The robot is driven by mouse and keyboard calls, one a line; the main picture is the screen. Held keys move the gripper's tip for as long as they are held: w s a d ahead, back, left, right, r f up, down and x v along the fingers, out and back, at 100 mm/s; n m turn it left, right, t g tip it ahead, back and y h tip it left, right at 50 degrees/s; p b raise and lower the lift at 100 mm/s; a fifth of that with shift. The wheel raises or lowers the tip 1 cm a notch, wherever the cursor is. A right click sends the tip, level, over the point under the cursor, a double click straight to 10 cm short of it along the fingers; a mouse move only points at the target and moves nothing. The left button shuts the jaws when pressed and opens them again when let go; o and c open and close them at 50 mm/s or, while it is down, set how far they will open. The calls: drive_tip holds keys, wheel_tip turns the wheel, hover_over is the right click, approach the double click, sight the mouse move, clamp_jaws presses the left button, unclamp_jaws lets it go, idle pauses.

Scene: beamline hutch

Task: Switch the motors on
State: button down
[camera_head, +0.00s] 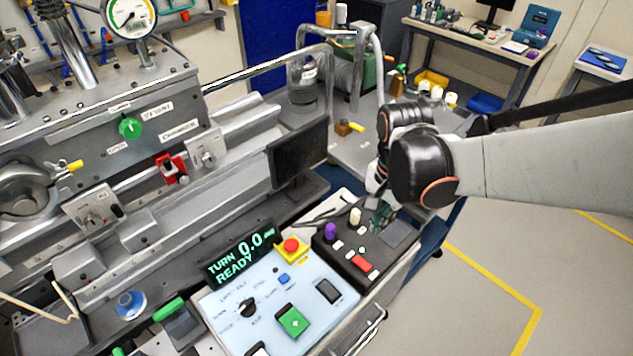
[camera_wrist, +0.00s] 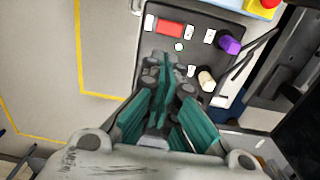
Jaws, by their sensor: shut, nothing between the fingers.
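A black control box (camera_head: 335,262) carries a red switch (camera_head: 361,264), a small pale green lamp (camera_head: 362,250), a purple knob (camera_head: 330,231) and a cream knob (camera_head: 355,216). Its small labels are unreadable, so I cannot tell which control is for the motors. In the wrist view the red switch (camera_wrist: 170,28) lies beyond my fingertips, with the lamp (camera_wrist: 179,47) closer to them. My gripper (camera_wrist: 165,62) is shut and empty, its teal fingers together over the box. In the head view my gripper (camera_head: 381,214) is right of the cream knob; contact with the box cannot be told.
A pale blue panel (camera_head: 225,310) beside the box has a green rocker (camera_head: 293,320), a black rotary knob (camera_head: 248,304) and a red mushroom button (camera_head: 291,245). A display (camera_head: 240,255) reads "TURN 0.0 READY". A dark monitor (camera_head: 298,155) stands behind. Open floor (camera_head: 490,270) lies right.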

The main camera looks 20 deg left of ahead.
sight(368, 264)
drive_tip(key=shift+s+a, duration=0.25)
drive_tip(key=shift+s, duration=0.4)
drive_tip(key=f+b, duration=0.2)
drive_tip(key=f, duration=0.5)
drive_tip(key=f+b, duration=0.3)
drive_tip(key=f, duration=0.4)
drive_tip(key=shift+w+d, duration=0.15)
drive_tip(key=shift+w, duration=0.05)
drive_tip(key=shift+b, duration=0.3)
drive_tip(key=shift+d+f+y+b, duration=0.15)
drive_tip(key=shift+f+y+b, duration=0.15)
drive_tip(key=shift+f+y, duration=0.1)
drive_tip(key=shift+s+r, duration=0.1)
drive_tip(key=shift+r, duration=0.1)
drive_tip(key=shift+w+a+r, duration=0.2)
drive_tip(key=shift+w+a, duration=0.15)
drive_tip(key=shift+a, duration=0.4)
